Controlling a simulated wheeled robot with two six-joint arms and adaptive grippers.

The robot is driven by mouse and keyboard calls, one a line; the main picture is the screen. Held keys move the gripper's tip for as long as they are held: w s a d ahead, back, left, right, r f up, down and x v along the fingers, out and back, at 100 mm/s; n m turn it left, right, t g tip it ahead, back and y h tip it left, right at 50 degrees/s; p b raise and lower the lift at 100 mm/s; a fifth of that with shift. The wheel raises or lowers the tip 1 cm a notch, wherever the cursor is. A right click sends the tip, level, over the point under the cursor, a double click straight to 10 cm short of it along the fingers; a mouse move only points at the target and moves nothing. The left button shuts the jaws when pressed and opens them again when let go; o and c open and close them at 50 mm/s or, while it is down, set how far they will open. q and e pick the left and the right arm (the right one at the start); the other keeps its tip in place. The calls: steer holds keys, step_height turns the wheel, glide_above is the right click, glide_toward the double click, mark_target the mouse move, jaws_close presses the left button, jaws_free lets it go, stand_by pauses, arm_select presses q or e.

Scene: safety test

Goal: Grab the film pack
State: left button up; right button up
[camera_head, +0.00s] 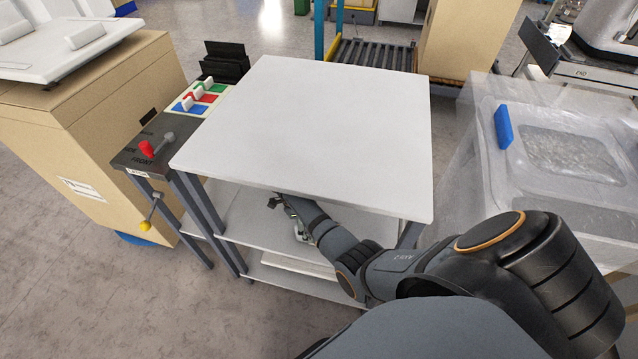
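My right arm comes in from the right and reaches under the white top of a shelf unit (320,130). My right gripper (277,201) is over the middle shelf (250,222), just below the front edge of the top. It is small and partly hidden, so I cannot tell whether it is open or holds anything. A small pale and greenish thing (301,232) shows beside my forearm at the middle shelf; I cannot tell if it is the film pack. No film pack is clearly visible. My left gripper is out of view.
The top is bare. A flat white thing (297,264) lies on the lower shelf. A clear-wrapped bin (565,155) stands right, a cardboard box (90,110) far left.

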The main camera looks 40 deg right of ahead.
steer(key=shift+s+d, duration=0.55)
steer(key=b+x, duration=0.4)
steer(key=x, duration=0.1)
steer(key=shift+f, duration=0.3)
steer(key=shift+r, duration=0.2)
steer(key=c, duration=1.3)
steer(key=shift+c, duration=0.2)
steer(key=shift+r, duration=0.15)
